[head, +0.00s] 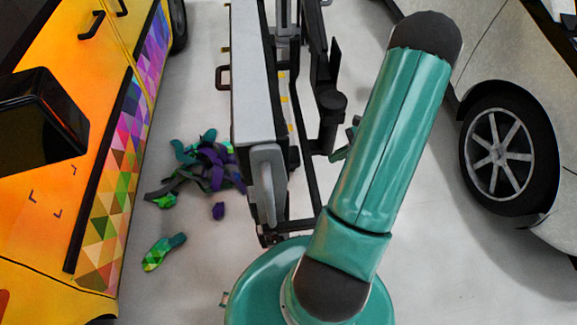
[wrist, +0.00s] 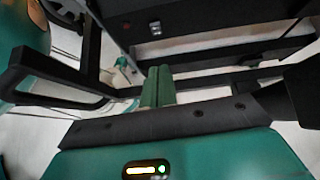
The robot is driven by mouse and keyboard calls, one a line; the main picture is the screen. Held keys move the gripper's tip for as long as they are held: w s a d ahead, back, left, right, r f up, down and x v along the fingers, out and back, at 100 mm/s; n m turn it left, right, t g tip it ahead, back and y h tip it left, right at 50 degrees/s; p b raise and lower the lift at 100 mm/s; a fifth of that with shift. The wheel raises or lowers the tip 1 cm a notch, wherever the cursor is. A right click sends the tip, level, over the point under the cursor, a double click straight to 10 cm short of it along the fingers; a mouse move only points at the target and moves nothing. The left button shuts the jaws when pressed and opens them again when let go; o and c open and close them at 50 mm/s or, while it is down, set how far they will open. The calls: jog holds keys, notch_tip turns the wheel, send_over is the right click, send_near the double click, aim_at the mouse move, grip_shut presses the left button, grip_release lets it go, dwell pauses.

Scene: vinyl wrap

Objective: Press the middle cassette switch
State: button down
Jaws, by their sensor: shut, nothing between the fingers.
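My gripper (wrist: 158,87) shows in the wrist view as two green fingers pressed together, with nothing between them. Just above and beyond the fingertips is the dark underside or face of a machine. On it sit a small light-and-red switch-like part (wrist: 155,28) and a tiny red dot (wrist: 126,25) to its left. I cannot tell which of these, if any, is the middle cassette switch. The fingers appear apart from them. In the head view my green arm crosses the right of the grey machine (head: 258,85); the fingertips and switches cannot be made out there.
A yellow car with a coloured wrap (head: 115,190) stands at left and a white car (head: 535,110) at right. Vinyl scraps (head: 208,168) lie on the floor beside the machine. Black frame bars (wrist: 50,75) run close around my gripper. Open floor lies at lower right.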

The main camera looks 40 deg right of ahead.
jog(key=shift+s+f+m, duration=0.15)
jog(key=shift+f+m, duration=0.15)
jog(key=shift+f, duration=0.2)
jog(key=w+a+r+x, duration=0.1)
jog(key=r+x, duration=0.1)
jog(key=x, duration=1)
jog(key=shift+w+a, duration=0.3)
jog(key=shift+a, duration=0.15)
